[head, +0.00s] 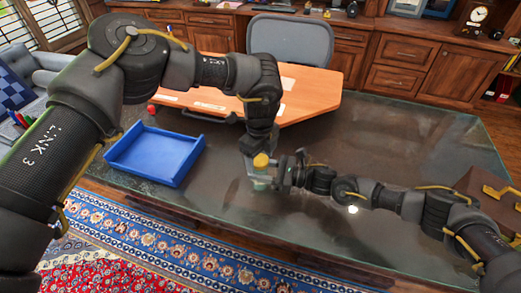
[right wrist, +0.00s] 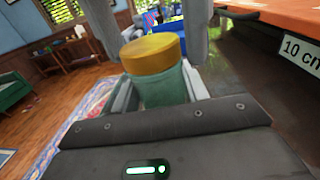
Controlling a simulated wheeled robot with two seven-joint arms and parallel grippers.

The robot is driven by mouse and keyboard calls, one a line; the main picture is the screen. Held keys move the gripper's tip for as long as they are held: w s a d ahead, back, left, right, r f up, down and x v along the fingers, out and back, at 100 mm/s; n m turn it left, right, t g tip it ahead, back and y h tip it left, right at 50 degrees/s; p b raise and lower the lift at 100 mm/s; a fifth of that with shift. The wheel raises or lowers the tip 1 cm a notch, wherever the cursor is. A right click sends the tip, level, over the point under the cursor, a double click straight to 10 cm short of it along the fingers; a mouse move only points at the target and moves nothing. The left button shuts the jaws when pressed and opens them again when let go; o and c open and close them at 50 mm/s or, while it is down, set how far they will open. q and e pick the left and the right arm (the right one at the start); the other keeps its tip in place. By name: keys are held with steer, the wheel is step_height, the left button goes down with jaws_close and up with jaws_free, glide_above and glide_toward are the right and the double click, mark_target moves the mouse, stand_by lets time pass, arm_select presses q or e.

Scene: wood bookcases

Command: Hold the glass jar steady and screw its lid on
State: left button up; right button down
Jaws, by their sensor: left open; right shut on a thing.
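The glass jar (head: 260,183) stands upright at the front of the dark table, and its greenish body also shows in the right wrist view (right wrist: 163,88). The gold-yellow lid (head: 261,160) sits on top of the jar and looks level in the right wrist view (right wrist: 152,54); how tight it is cannot be seen. My right gripper (head: 262,178) comes from the right and is shut on the jar's body. My left gripper (head: 259,154) points down from above and is open. Its grey fingers stand on both sides of the lid, with gaps visible in the right wrist view.
A blue tray (head: 113,157) lies on the table to the left. An orange-brown board (head: 300,98) stands behind the jar, with a "10 cm" label (right wrist: 301,53). A brown case (head: 490,190) is at the right. The glossy tabletop (head: 400,140) right of the board is clear.

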arm_select(q)
steer(key=shift+f, duration=0.1)
steer(key=shift+c, duration=0.2)
steer(key=c, duration=0.9)
steer(key=m, duration=0.7)
steer(key=shift+c, duration=0.3)
steer(key=m, duration=1.2)
steer(key=shift+m, duration=0.4)
steer(key=m, duration=0.2)
steer(key=shift+f+m, duration=0.1)
steer(key=shift+m, duration=0.2)
steer(key=o, duration=1.2)
steer(key=shift+c, duration=0.2)
step_height(320, 180, up, 12)
